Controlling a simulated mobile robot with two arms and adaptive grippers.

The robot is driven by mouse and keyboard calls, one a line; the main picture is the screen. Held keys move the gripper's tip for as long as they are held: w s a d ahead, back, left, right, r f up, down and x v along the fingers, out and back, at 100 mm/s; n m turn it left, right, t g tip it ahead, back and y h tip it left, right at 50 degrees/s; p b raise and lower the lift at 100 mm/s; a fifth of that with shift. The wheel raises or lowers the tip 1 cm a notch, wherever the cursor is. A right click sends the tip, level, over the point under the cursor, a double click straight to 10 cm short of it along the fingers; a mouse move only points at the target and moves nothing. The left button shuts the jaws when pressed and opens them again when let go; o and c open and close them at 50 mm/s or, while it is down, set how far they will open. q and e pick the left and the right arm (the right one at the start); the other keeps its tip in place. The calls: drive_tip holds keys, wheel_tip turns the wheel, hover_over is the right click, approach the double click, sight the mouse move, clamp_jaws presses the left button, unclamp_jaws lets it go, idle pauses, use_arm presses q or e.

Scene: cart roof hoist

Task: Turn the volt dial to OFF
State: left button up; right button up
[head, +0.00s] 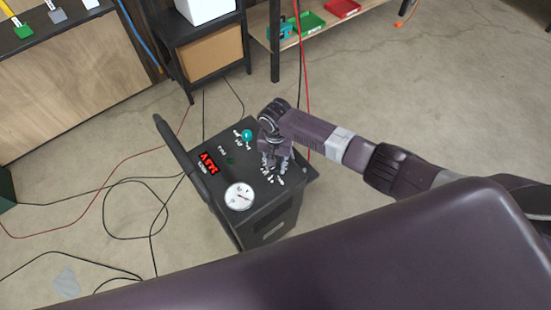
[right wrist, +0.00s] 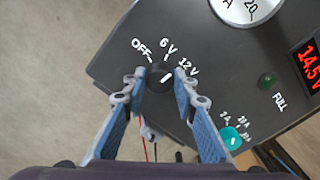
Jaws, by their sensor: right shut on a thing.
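The volt dial (right wrist: 160,82) is a small black knob with a white pointer mark on the dark top panel of the charger cart (head: 215,185). In the right wrist view the labels OFF, 6V and 12V curve around it, and the white mark slants up-right, towards 12V. My right gripper (right wrist: 160,77) is shut on the volt dial, with a blue-grey finger on either side of it. In the head view my right gripper (head: 274,163) reaches down onto the cart's right part and hides the dial. My left gripper is not in view.
The panel also has a teal knob (right wrist: 230,138), a green FULL light (right wrist: 267,82), a red display (right wrist: 308,62) reading 14.5 and a round gauge (head: 239,196). Cables lie on the floor left of the cart. A dark shelf (head: 205,50) stands behind it.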

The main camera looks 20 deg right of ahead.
drive_tip(key=n, duration=0.3)
drive_tip(key=shift+p, duration=0.4)
drive_tip(key=n, duration=0.4)
drive_tip(key=shift+p, duration=0.4)
drive_tip(key=n, duration=0.5)
drive_tip(key=shift+n, duration=1.9)
drive_tip(key=o, duration=1.2)
drive_tip(key=shift+c, duration=0.2)
drive_tip(key=shift+r, duration=0.15)
wheel_tip(320, 180, up, 12)
